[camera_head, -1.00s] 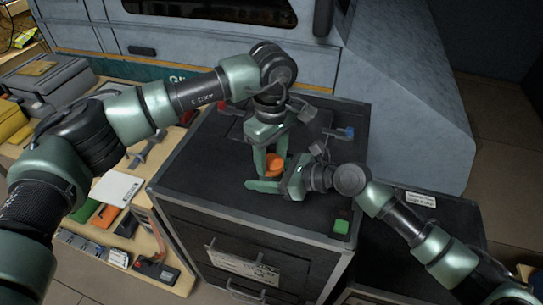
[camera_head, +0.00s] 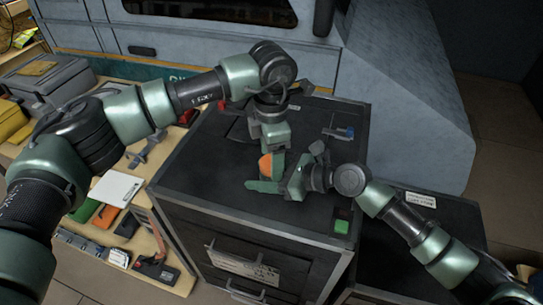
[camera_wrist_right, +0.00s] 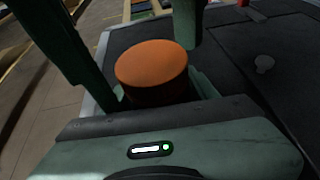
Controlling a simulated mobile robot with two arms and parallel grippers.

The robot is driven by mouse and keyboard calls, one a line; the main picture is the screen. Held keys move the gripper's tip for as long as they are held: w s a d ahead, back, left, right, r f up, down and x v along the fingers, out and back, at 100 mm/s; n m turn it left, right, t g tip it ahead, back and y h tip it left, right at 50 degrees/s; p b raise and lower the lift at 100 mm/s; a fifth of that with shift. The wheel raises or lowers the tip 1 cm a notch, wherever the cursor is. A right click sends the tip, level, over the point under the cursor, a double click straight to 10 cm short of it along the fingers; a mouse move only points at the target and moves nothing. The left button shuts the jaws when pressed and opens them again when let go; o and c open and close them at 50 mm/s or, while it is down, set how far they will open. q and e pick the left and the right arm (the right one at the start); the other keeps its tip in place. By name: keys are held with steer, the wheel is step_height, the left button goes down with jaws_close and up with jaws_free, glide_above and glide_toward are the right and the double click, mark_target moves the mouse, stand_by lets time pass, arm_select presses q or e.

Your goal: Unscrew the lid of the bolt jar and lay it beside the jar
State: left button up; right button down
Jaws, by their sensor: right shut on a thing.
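The bolt jar's orange lid (camera_head: 265,166) sits on top of the dark trolley; it also shows in the right wrist view (camera_wrist_right: 152,64). The jar's body beneath it is mostly hidden by my grippers. My right gripper (camera_head: 265,187) comes in low from the right and is shut on the jar; its short finger pads flank it in the right wrist view. My left gripper (camera_head: 274,166) points down from above, with its fingers around the lid. In the right wrist view a gap shows between the lid and the nearer finger, so it looks open.
A green-and-black box (camera_head: 341,226) lies at the trolley top's front right corner. The top left of the jar is clear. A cluttered wooden bench (camera_head: 85,228) stands to the left.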

arm_select(q)
steer(key=shift+d+r, duration=0.1)
step_height(320, 180, up, 4)
steer(key=shift+r, duration=0.15)
steer(key=shift+c, duration=0.4)
step_height(320, 180, up, 2)
steer(key=m, duration=0.8)
steer(key=r+m, duration=0.1)
steer(key=m, duration=0.2)
steer(key=shift+r, duration=0.2)
steer(key=shift+f, duration=3.95)
jaws_close()
steer(key=n, duration=1.2)
